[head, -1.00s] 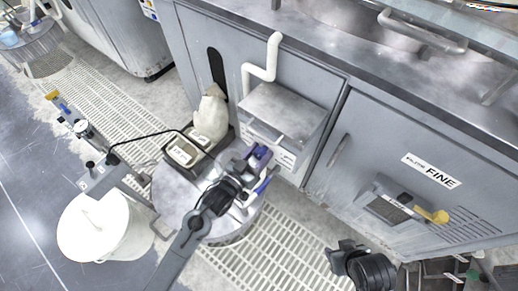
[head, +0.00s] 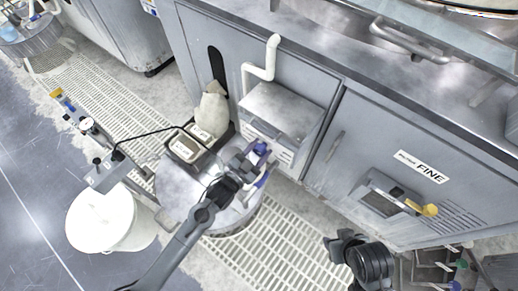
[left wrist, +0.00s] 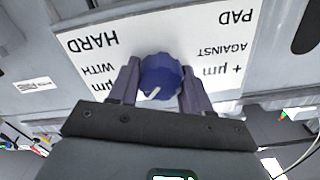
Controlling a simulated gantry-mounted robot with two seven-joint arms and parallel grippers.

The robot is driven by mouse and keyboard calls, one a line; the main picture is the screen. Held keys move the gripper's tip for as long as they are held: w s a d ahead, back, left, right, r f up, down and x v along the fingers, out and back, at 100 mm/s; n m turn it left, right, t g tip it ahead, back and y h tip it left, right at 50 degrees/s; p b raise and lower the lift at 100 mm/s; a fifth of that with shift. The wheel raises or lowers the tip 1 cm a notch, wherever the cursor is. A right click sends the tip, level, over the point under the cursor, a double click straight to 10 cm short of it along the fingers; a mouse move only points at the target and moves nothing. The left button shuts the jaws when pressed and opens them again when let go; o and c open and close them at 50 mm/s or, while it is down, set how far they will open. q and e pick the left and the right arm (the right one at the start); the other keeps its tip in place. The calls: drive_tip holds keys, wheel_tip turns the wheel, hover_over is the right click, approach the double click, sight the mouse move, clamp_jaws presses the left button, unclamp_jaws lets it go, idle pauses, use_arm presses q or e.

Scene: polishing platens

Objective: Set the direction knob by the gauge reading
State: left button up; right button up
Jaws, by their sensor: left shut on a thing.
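The direction knob is blue with a white pointer mark. In the left wrist view the knob (left wrist: 160,76) sits between the fingers of my left gripper (left wrist: 160,90), which is shut on it. The white label plate (left wrist: 215,45) behind it reads upside down: "PAD", "AGAINST", "+ µm" on the right and "HARD", "WITH", "µm" on the left. In the head view the knob (head: 261,149) shows beside my left gripper (head: 252,160) at the cabinet front. The gauge (head: 86,123) is a small round white dial at the left; its reading is too small to tell. My right gripper (head: 343,242) is at the lower right, away from the knob.
A white bucket (head: 100,218) stands at the left. A yellow handle (head: 428,210) is on the "FINE" cabinet.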

use_arm(q)
drive_tip(key=shift+r, duration=0.25)
drive_tip(key=o, duration=0.8)
drive_tip(key=shift+o, duration=1)
drive_tip(key=shift+f, duration=0.15)
drive_tip(key=p+v, duration=0.3)
drive_tip(key=v, duration=0.7)
drive_tip(key=shift+s+a+p, duration=0.25)
drive_tip(key=shift+s+p, duration=0.1)
